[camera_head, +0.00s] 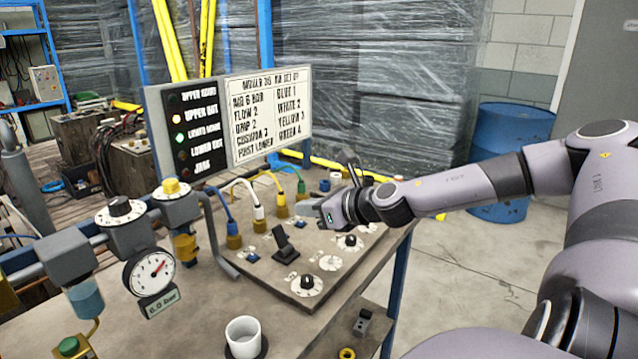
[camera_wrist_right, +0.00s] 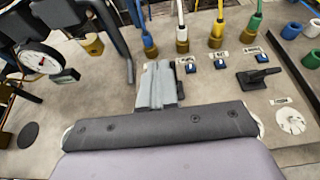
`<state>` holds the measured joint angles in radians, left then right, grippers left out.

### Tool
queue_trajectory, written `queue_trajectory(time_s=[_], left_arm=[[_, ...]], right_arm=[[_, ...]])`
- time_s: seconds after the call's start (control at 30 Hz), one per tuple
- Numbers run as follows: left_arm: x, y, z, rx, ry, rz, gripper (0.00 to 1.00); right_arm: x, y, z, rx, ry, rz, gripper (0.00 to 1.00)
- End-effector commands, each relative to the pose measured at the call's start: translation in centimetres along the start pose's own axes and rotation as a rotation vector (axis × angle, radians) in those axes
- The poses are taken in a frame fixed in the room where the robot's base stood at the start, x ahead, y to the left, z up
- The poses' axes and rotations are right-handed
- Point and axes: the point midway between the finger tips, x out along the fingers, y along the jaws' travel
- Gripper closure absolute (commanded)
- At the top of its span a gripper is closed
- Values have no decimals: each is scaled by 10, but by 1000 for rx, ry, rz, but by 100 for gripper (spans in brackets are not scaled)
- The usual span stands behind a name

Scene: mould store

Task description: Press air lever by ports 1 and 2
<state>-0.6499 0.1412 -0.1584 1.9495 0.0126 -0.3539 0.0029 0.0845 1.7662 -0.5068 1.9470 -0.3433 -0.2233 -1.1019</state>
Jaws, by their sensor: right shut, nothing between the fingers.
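A black air lever (camera_head: 285,242) stands tilted on the panel, in front of the blue-hose and white-hose ports; the sign reads blue 1 and white 2. My right gripper (camera_head: 308,212) is shut and empty, to the right of and beyond this lever in the head view. In the right wrist view, my gripper (camera_wrist_right: 157,72) covers part of the panel; a dark part beside it may be the lever, but I cannot tell. A second black lever (camera_wrist_right: 258,75) on a square base shows to its right, near the green-hose port. My left gripper is not in view.
Hose ports (camera_head: 258,225) line the panel's back, under the sign board (camera_head: 268,118). Dials (camera_head: 305,286) line its right side. A gauge (camera_head: 150,273) with pipework stands left, and a white cup (camera_head: 243,337) stands at the front.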

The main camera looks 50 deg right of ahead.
Motion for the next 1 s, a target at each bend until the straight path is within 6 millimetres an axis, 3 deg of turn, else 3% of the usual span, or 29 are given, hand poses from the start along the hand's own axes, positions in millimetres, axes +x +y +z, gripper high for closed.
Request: queue_trajectory(time_s=[0.4,1.0], left_arm=[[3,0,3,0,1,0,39],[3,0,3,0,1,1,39]], right_arm=[[-38,-1,42,-2,-2,-2,100],[-44,0,49,2,-1,-2,100]])
